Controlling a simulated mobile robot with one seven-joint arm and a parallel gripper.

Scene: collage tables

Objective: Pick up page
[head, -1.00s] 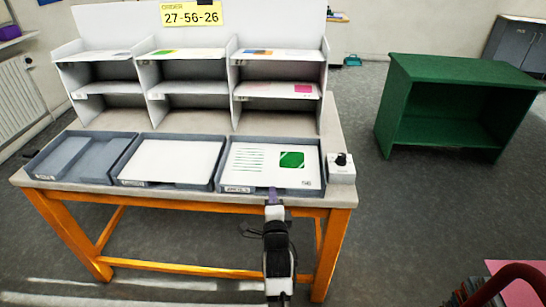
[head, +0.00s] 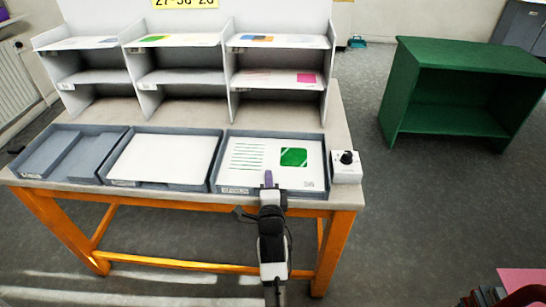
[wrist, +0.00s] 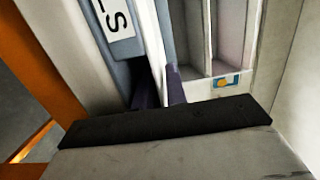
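The page (head: 260,156), white with green lines and a green square, lies in the right grey tray (head: 217,180) on the table. My gripper (head: 268,180) is at that tray's front wall, over the page's near edge. In the wrist view two dark purple fingers of my gripper (wrist: 161,88) stand a little apart. A white strip, seemingly the page (wrist: 149,35), runs down between them. Whether the fingers touch it cannot be told. Beside them is the tray wall with a white label (wrist: 117,24).
The middle tray (head: 112,180) holds blank white sheets; the left tray (head: 35,178) shows no white sheet. A shelf rack (head: 230,85) with printed pages stands behind. A white box with a black knob (head: 346,167) is right of the trays. A green cabinet (head: 455,119) stands on the floor at right.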

